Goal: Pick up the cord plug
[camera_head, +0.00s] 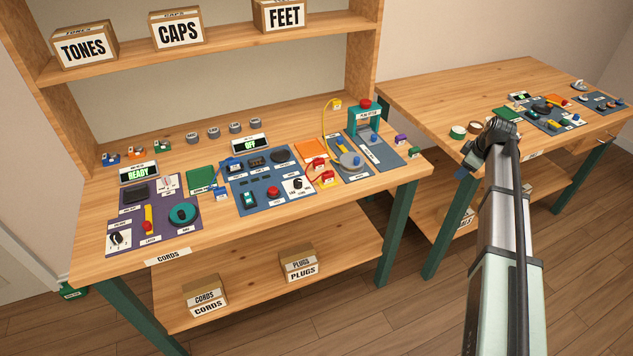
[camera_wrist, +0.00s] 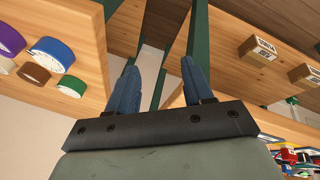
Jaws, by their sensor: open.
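On the main bench in the head view, a yellow cord rises in an arc to a small yellow plug-like end (camera_head: 337,104). A red cord piece (camera_head: 316,168) lies near it, with a red and yellow block (camera_head: 327,178) beside it. I cannot tell which of these is the cord plug. My gripper (camera_wrist: 158,88) is open and empty in the wrist view, its two blue fingers apart. In the head view my arm's end is by the left edge of the right table, well to the right of the cords.
The main bench (camera_head: 190,252) carries a purple panel (camera_head: 130,222) and blue panels (camera_head: 255,207) with knobs and buttons. Tape rolls (camera_head: 458,131) lie on the right table (camera_head: 425,93) near my gripper. Boxes labelled CORDS (camera_head: 205,297) and PLUGS (camera_head: 298,263) stand on the lower shelf.

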